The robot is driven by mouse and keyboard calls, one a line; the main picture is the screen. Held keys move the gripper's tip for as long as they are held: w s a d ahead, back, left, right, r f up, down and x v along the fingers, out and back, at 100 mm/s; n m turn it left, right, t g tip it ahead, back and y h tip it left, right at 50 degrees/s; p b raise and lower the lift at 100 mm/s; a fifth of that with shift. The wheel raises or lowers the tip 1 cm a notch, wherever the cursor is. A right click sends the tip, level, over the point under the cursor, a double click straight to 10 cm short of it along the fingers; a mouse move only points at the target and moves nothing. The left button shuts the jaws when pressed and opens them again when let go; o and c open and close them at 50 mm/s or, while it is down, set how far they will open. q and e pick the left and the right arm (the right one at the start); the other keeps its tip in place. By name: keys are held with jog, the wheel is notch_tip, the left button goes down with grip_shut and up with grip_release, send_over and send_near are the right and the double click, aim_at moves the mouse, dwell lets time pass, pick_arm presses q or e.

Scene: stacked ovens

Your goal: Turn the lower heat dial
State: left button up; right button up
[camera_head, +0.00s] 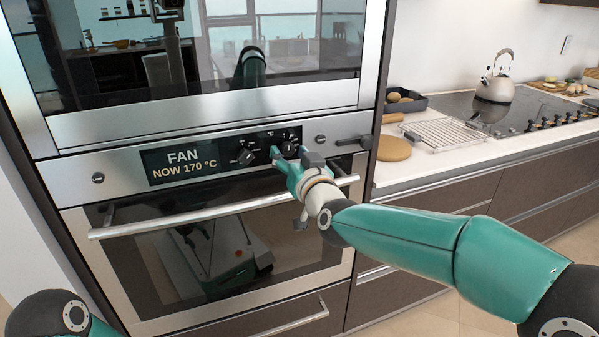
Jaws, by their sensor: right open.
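The lower oven's control panel has a lit display (190,163) reading "FAN NOW 170 °C". Right of it are two dark dials: the mode dial (244,157) and the heat dial (289,147), which has a °C mark above it. The gripper body hides part of the panel below the dial. My left gripper is out of view; only a link of that arm shows at the bottom left.
The lower oven's bar handle (215,211) runs across its closed door, close beneath my right gripper. An upper oven (215,98) sits above. On the right, a counter holds a wooden board (393,148), a wire rack (443,133), a hob and a kettle (495,82).

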jog(key=v, duration=1.1)
jog(key=shift+s, duration=0.15)
jog(key=w+d+f+m+g+h+p, duration=0.1)
jog(key=w+d+f+g+h+p, duration=0.15)
jog(key=d+f+p, duration=0.4)
jog(key=s+d+f+g+p, duration=0.1)
jog(key=s+d+f+g, duration=0.1)
jog(key=f, duration=0.8)
jog(key=s+d+f+g+p, duration=0.1)
jog(key=s+f+g, duration=0.15)
jog(key=f, duration=0.65)
jog(key=s+a+f+m+g+p, duration=0.1)
jog(key=s+f+g, duration=0.3)
jog(key=s+f, duration=0.3)
jog(key=s+a+f+m+g+p, duration=0.1)
jog(key=s+f+g, duration=0.4)
jog(key=s, duration=1.2)
notch_tip(320, 180, down, 3)
jog(key=shift+s+r+m+g+y+p, duration=0.1)
jog(key=shift+s+m+g+y+p, duration=0.3)
jog(key=shift+p, duration=0.3)
